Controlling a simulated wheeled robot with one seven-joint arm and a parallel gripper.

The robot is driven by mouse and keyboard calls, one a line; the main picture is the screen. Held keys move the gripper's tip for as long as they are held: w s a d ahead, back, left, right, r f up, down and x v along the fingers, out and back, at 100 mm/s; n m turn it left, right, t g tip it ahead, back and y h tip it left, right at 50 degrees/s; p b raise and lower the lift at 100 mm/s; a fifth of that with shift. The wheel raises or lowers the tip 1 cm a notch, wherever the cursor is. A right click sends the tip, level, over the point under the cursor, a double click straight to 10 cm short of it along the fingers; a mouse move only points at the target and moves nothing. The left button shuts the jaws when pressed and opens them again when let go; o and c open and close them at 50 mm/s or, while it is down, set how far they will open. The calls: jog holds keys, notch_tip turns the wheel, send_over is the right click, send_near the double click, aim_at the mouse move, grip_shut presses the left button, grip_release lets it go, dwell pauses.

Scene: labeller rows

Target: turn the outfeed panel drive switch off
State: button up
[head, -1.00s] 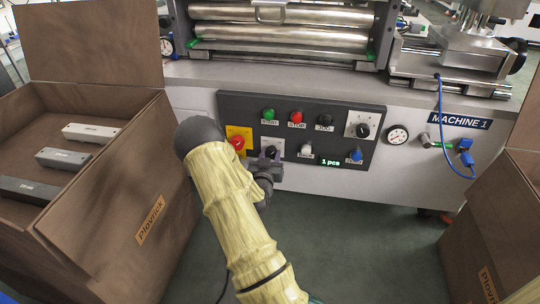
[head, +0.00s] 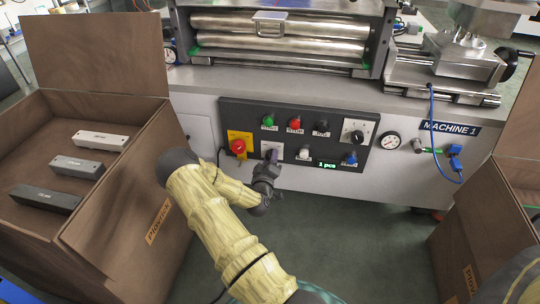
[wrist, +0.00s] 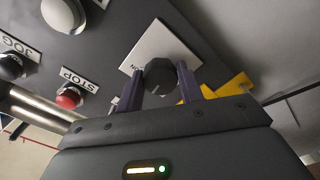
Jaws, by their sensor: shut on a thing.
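A black rotary switch knob (wrist: 160,78) on a white square plate (wrist: 158,46) sits between the two purple fingers of my gripper (wrist: 160,88) in the wrist view. The fingers are shut on the knob's sides. Lettering that seems to read ON shows on the plate beside the left finger; other lettering is hidden. In the head view the plate (head: 277,147) is at the lower left of the dark control panel (head: 340,113), and my gripper (head: 271,160) covers most of the knob. I cannot tell which way the knob points.
A red mushroom button (head: 238,146) on a yellow plate is close left of my gripper. Green (head: 268,120), red STOP (head: 294,124) and black JOG (head: 321,127) buttons are above. Open brown boxes stand left (head: 125,190) and right (head: 470,215). The sign reads MACHINE 1 (head: 450,127).

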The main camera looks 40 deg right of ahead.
jog(key=shift+s+n+p, duration=0.1)
jog(key=shift+n+p, duration=1.2)
jog(key=shift+n, duration=2.4)
jog(key=shift+f, duration=0.1)
jog(key=o, duration=1)
jog(key=p+v, duration=0.5)
jog(key=v, duration=1.2)
jog(key=shift+a+p, duration=0.3)
jog(key=shift+p, duration=0.1)
